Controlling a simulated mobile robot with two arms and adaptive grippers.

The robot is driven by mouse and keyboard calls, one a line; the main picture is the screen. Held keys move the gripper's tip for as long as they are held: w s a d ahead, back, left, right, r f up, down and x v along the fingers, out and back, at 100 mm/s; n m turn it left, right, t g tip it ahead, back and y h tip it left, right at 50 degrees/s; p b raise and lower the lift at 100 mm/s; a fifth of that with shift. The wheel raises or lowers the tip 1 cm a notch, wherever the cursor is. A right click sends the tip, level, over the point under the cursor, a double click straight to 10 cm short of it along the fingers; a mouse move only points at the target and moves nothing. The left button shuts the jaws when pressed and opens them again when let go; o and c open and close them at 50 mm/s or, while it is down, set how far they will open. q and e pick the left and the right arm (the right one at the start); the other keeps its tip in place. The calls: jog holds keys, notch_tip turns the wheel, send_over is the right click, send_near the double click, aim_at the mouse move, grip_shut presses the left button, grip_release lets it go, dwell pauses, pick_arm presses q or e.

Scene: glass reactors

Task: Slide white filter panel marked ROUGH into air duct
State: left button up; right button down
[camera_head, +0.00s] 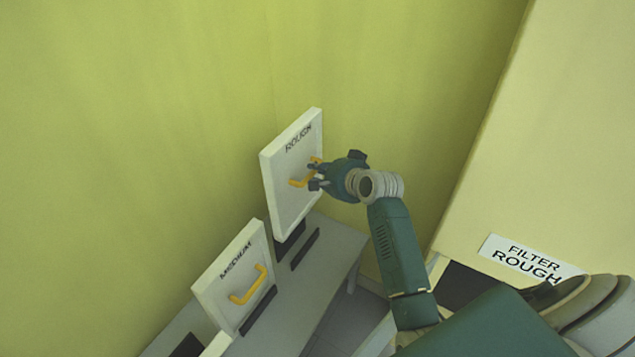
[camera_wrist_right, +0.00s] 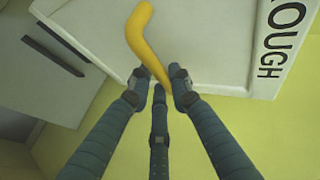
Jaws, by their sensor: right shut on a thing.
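The white filter panel marked ROUGH (camera_head: 283,192) stands upright above the grey table, its lower edge near a dark holder. It has a yellow handle (camera_head: 299,182) on its face. My right gripper (camera_head: 314,177) is shut on this handle. In the right wrist view the fingers (camera_wrist_right: 158,84) close around the lower end of the yellow handle (camera_wrist_right: 140,35), with the panel (camera_wrist_right: 200,40) behind it. The air duct (camera_head: 520,130) is the large cream housing at right, with a FILTER ROUGH label (camera_head: 528,260) and a dark opening (camera_head: 465,286) partly hidden by my arm. My left gripper is not in view.
A white panel marked MEDIUM (camera_head: 222,282) with a yellow handle stands on the grey table (camera_head: 322,262), left of and nearer than the ROUGH panel. Dark slotted holders (camera_head: 305,250) sit on the table. A yellow-green wall (camera_head: 130,130) rises close behind the panels.

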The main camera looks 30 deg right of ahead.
jog(key=s+d+r+p, duration=0.2)
jog(key=s+d+p, duration=0.2)
jog(key=s, duration=0.3)
jog(key=s+d+r+p, duration=0.1)
jog(key=s+d+p, duration=0.2)
jog(key=s, duration=0.3)
jog(key=shift+s+d+r+p, duration=0.35)
jog(key=shift+d+p, duration=0.05)
jog(key=shift+d, duration=0.2)
dwell(0.4)
